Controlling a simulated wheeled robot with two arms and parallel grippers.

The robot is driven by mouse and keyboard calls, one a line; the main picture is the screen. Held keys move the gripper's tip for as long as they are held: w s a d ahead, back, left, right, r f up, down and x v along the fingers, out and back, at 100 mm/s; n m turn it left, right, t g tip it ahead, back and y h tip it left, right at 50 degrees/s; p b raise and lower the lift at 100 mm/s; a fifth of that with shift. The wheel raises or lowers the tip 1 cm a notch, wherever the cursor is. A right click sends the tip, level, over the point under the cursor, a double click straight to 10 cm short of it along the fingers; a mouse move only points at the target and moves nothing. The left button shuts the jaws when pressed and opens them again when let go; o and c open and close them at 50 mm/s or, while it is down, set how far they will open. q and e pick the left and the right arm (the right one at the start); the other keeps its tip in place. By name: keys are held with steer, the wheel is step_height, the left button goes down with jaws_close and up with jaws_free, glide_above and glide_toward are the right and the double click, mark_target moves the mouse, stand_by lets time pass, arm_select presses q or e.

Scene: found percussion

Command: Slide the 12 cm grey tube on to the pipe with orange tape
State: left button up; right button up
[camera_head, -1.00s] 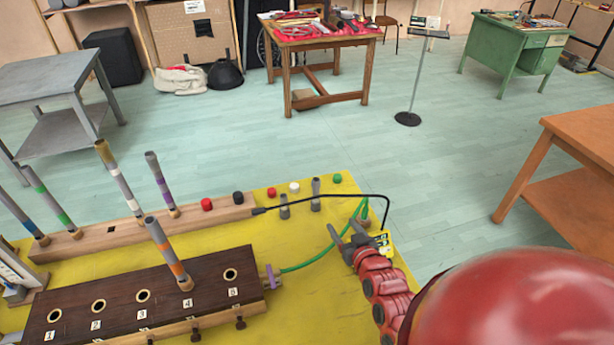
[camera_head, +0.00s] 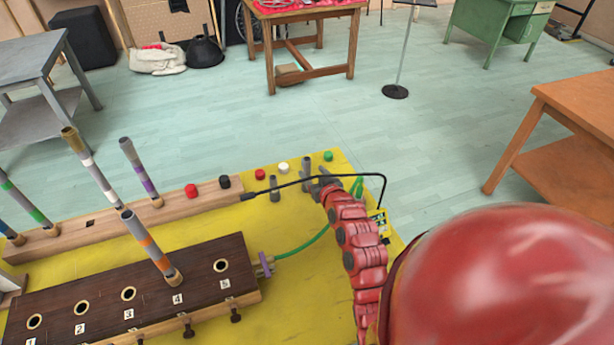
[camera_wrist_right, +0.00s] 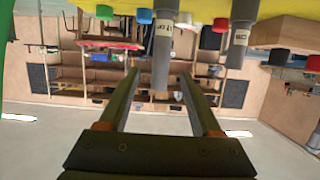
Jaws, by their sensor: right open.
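The pipe with orange tape (camera_head: 150,248) stands tilted in the head view, at hole 4 of the dark numbered block (camera_head: 60,290). Two short grey tubes stand on the yellow board: the left tube (camera_head: 274,190) and the right tube (camera_head: 306,180), the latter partly hidden by my gripper. My right gripper (camera_head: 320,187) is open beside the right tube. In the right wrist view, a labelled grey tube (camera_wrist_right: 162,60) shows between the open fingers, with no clear contact. Another grey tube (camera_wrist_right: 239,45) is off to the right. I cannot read the labels surely. My left gripper is out of view.
A black cable (camera_head: 330,176) arches close to my right gripper. A green cord (camera_head: 303,246) runs across the yellow board (camera_head: 215,222). Small coloured knobs, including a white one (camera_head: 283,168), line the back. Several taped pipes, one with purple tape (camera_head: 140,172), stand in a wooden rail.

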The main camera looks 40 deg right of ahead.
mark_target(309, 169)
steer(key=shift+b+x, duration=0.4)
steer(key=shift+x, duration=2.35)
steer(key=shift+s, duration=0.1)
jaws_close()
